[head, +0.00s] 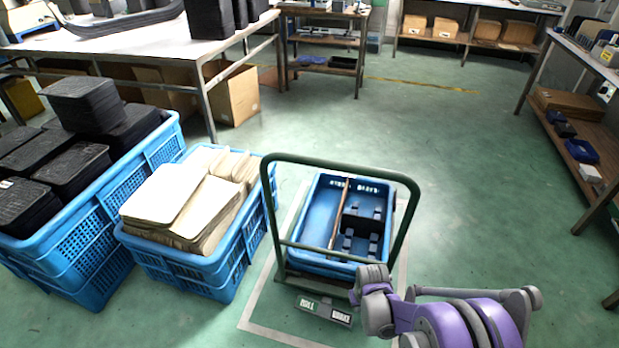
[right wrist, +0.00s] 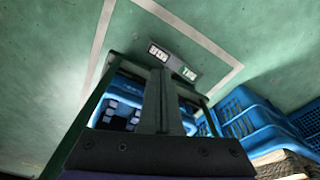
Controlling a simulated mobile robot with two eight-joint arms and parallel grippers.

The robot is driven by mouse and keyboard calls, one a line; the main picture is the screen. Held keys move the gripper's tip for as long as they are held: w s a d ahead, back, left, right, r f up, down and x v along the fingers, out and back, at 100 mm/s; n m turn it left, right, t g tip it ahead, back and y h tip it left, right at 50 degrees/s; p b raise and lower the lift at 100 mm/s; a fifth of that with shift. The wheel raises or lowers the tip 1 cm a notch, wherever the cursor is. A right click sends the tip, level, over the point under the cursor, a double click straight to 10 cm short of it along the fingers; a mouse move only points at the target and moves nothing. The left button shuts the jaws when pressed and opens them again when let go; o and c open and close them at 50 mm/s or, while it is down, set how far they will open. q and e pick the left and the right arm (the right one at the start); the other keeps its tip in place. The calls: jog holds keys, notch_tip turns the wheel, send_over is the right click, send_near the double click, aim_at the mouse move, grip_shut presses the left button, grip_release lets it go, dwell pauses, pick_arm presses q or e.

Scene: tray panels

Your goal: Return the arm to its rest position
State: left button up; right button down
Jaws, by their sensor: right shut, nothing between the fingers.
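My right arm (head: 450,315), purple and grey, reaches in at the lower right of the head view, in front of the trolley's near right corner. My right gripper (right wrist: 158,85) shows in the right wrist view with its two dark fingers together and nothing between them. It is over the trolley area, and I cannot make out its fingertips in the head view. My left arm and gripper are not in view.
A trolley with a green handle (head: 340,166) carries a blue crate (head: 318,205) holding dark parts. Blue crates with cardboard sheets (head: 190,200) and black panels (head: 75,160) stand at left. A workbench (head: 150,45) is behind; a shelf (head: 585,150) is right. Open floor (head: 470,170) lies between.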

jog(key=s+d+r+t, duration=0.1)
jog(key=s+r, duration=0.3)
jog(key=r, duration=0.4)
jog(key=s+d+r, duration=0.1)
jog(key=s+r, duration=0.4)
jog(key=r, duration=0.2)
jog(key=s+r+m+t, duration=0.1)
jog(key=s+r, duration=0.2)
jog(key=s, duration=0.5)
jog(key=s+r+m+t, duration=0.1)
jog(key=s+r, duration=0.1)
jog(key=s, duration=0.5)
pick_arm(q)
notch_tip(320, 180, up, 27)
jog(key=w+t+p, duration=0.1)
jog(key=p, duration=2.2)
jog(key=shift+p, duration=0.3)
pick_arm(e)
notch_tip(320, 180, up, 27)
jog(key=w, duration=0.1)
jog(key=shift+d+r+t, duration=0.15)
jog(key=shift+d+t, duration=0.25)
jog(key=shift+d, duration=0.05)
